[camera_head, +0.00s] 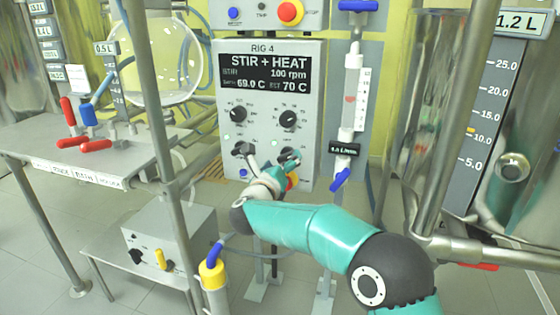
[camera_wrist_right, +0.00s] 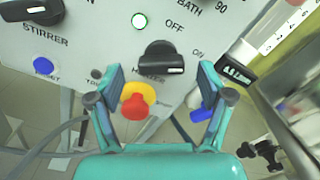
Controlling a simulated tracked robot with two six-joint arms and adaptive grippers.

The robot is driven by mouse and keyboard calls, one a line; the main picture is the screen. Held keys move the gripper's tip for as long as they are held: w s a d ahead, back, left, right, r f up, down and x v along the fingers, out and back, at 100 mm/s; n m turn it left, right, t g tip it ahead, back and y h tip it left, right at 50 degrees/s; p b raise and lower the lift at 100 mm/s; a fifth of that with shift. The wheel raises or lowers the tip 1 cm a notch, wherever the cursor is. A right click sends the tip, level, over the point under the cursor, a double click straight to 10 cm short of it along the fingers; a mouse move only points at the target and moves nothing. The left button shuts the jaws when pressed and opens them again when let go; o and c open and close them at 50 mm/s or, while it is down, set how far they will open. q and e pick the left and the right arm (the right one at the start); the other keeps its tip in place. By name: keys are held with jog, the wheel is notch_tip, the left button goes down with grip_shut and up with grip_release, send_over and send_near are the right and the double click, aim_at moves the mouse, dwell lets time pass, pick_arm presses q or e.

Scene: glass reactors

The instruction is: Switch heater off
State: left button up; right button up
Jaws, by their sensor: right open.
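The heater switch (camera_wrist_right: 158,56) is a black knob with a white mark at its right end, on the ON side, in the right wrist view. The word OFF is printed above it. A green lamp (camera_wrist_right: 138,21) glows up and left of it. My right gripper (camera_wrist_right: 161,72) is open and empty, with its fingers either side of the knob in the picture; I see no contact. In the head view, this gripper (camera_head: 269,163) is in front of the lower part of the control box (camera_head: 310,95), partly covering it. My left gripper is not in view.
A red stop button on a yellow base (camera_wrist_right: 138,102) sits just below the heater switch. The stirrer switch (camera_wrist_right: 35,10) is to its left. A flow tube with a blue valve (camera_head: 341,180) stands right of the box. A side table (camera_head: 85,155) is at left.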

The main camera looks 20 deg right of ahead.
jog(key=shift+x, duration=1.2)
